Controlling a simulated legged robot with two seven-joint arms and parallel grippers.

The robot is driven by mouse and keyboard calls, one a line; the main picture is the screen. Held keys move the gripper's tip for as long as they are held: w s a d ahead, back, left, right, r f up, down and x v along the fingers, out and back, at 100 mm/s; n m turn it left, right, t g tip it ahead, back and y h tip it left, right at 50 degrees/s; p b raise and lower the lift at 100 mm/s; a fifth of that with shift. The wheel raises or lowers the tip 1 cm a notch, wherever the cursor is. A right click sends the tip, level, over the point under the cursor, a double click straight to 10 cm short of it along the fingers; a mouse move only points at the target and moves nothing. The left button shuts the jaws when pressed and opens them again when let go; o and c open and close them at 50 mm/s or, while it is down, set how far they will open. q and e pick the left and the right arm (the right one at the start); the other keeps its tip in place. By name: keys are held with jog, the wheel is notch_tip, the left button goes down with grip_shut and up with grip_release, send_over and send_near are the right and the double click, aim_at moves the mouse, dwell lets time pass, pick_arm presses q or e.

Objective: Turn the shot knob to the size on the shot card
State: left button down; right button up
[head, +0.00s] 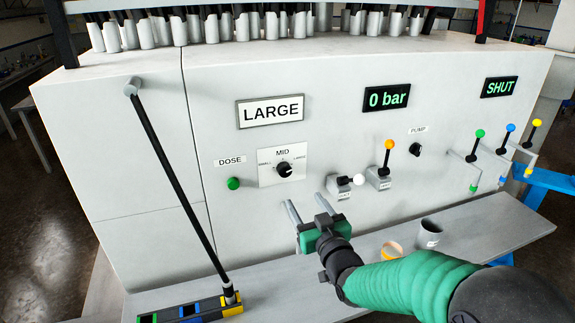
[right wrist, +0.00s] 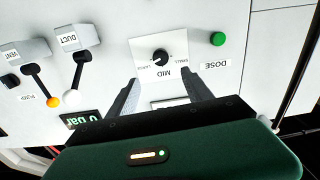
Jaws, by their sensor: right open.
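The shot knob (head: 284,169) is a black dial on a white plate, marked SMALL at left, MID on top and LARGE at right. It also shows upside down in the right wrist view (right wrist: 160,57). I cannot clearly tell where its pointer stands. The shot card (head: 270,111) above it reads LARGE. My right gripper (head: 306,208) is open and empty, in front of the panel, below and slightly right of the knob. In the right wrist view its two fingers (right wrist: 158,84) stand apart, with the knob beyond their tips. My left gripper is not in view.
A green DOSE button (head: 233,183) is left of the knob. A white-tipped lever (head: 345,182) and an orange-tipped lever (head: 386,162) are at right. A black rod (head: 180,185) slants down at left. A grey cup (head: 430,232) stands on the shelf (head: 490,228).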

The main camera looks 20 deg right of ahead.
aim_at(286, 173)
jog(key=w+p, duration=0.1)
jog(key=w, duration=0.3)
jog(key=w+p, duration=0.2)
jog(key=w, duration=0.3)
jog(key=w+p, duration=0.1)
jog(key=w, duration=0.4)
jog(key=shift+a+p, duration=0.25)
jog(key=shift+p, duration=0.05)
jog(key=shift+w, duration=0.4)
grip_shut()
jog(key=shift+f+m+b, duration=0.3)
jog(key=shift+m+b, duration=0.2)
jog(key=shift+b, duration=0.35)
jog(key=shift+r+m, duration=0.15)
jog(key=shift+m, duration=0.15)
jog(key=shift+r, duration=0.1)
